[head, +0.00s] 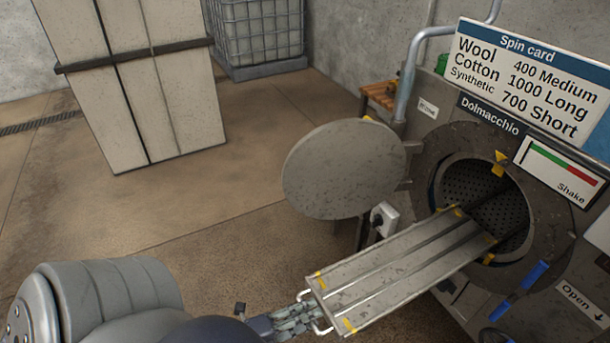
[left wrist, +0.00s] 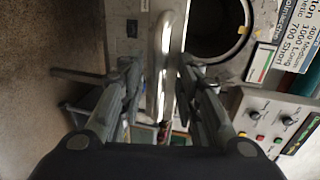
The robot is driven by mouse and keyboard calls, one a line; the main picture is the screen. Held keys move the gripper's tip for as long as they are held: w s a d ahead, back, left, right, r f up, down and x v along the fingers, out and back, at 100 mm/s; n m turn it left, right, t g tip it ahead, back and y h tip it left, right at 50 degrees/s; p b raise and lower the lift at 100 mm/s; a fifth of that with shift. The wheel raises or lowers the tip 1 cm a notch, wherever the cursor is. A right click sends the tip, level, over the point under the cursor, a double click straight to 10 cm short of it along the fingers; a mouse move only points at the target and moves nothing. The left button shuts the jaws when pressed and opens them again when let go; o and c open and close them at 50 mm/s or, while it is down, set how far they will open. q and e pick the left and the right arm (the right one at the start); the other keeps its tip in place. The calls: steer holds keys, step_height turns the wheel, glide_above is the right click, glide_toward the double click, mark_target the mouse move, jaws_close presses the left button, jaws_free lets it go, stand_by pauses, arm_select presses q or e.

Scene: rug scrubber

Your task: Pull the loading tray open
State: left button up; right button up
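The loading tray (head: 400,273) is a long grey metal slide with yellow corner marks. It extends out of the round drum opening (head: 485,205), towards the front left. A pale wire handle (head: 320,327) sits at its near end. My left gripper (head: 300,318) is at this handle. In the left wrist view, my left gripper (left wrist: 158,78) has its fingers apart, one on each side of a bright metal bar (left wrist: 164,62), with a visible gap on the left side. Contact on the right side cannot be told. My right gripper is in neither view.
The round door (head: 345,168) stands swung open left of the drum. A blue handle (head: 533,276) is on the machine front below the drum. Tall pale cabinets (head: 135,90) stand at the back left. The floor (head: 200,215) between is clear.

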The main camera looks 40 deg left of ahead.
arm_select(q)
steer(key=v, duration=1.2)
stand_by(0.4)
